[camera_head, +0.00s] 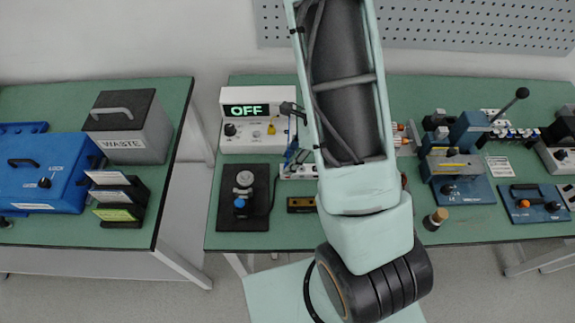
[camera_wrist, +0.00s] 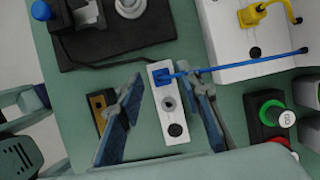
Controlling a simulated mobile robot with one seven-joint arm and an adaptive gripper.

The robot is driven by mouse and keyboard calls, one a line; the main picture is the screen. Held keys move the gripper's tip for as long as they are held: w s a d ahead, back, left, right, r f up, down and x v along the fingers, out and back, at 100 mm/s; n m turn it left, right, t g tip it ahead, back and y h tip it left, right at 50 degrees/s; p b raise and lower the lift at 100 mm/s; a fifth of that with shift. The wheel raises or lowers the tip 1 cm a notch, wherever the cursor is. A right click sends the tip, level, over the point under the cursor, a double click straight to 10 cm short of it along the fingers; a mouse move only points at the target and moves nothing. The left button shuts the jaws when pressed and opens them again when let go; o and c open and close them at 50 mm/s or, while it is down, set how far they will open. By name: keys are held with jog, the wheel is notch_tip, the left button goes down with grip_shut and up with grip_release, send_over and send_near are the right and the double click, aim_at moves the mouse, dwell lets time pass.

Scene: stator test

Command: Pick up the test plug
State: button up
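A small white block (camera_wrist: 178,130) lies on the green bench, with a blue plug (camera_wrist: 163,77) seated at one end, a grey round socket in its middle and a black round spot at the other end. A blue cable runs from the plug to the right. A yellow plug (camera_wrist: 250,15) sits on the white tester, which also shows in the head view (camera_head: 258,142). I cannot tell for certain which plug is the test plug. My gripper (camera_wrist: 165,112) is open, its blue-padded fingers on either side of the white block, apart from it.
A black base (camera_head: 228,218) with a round metal part and blue knob stands left of the block. A brass-coloured block (camera_wrist: 97,108) lies beside the left finger. Green and red buttons (camera_wrist: 272,115) are at right. Tools crowd the bench's right side.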

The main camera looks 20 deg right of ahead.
jog(key=shift+a+f, duration=0.1)
jog(key=shift+f, duration=0.1)
jog(key=shift+c, duration=0.5)
grip_shut()
